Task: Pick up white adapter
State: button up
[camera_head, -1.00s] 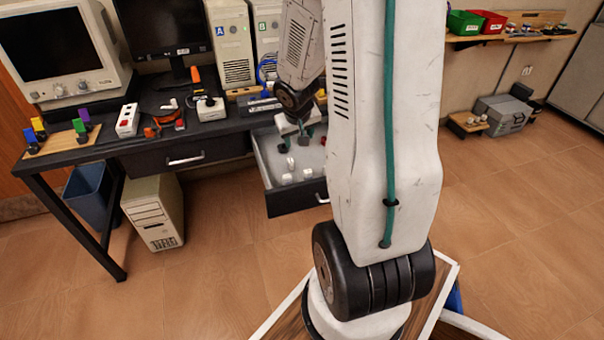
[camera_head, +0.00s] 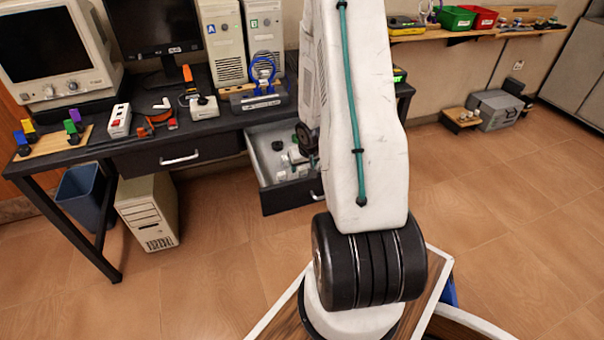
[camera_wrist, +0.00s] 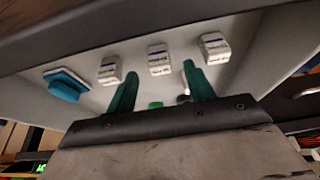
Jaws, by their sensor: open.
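Three small white block-shaped adapters lie in a row in the open drawer: a left one (camera_wrist: 110,71), a middle one (camera_wrist: 160,60) and a right one (camera_wrist: 214,48) in the wrist view. I cannot tell which one the task means. My gripper (camera_wrist: 160,69) is open and empty, its two green fingers spread on either side of the middle adapter's near side. Contact with it cannot be seen. In the head view, my arm hides most of the gripper and part of the drawer (camera_head: 287,196).
A teal item (camera_wrist: 66,86) lies left in the drawer, and a small green item (camera_wrist: 155,105) shows between the fingers. The drawer walls close in around my gripper. The desk (camera_head: 85,152) above holds computers and tools. The floor in front is clear.

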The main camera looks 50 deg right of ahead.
aim_at(302, 173)
jog(key=shift+x, duration=1.45)
jog(key=c, duration=1)
jog(key=shift+c, duration=0.2)
jog(key=shift+r, duration=0.2)
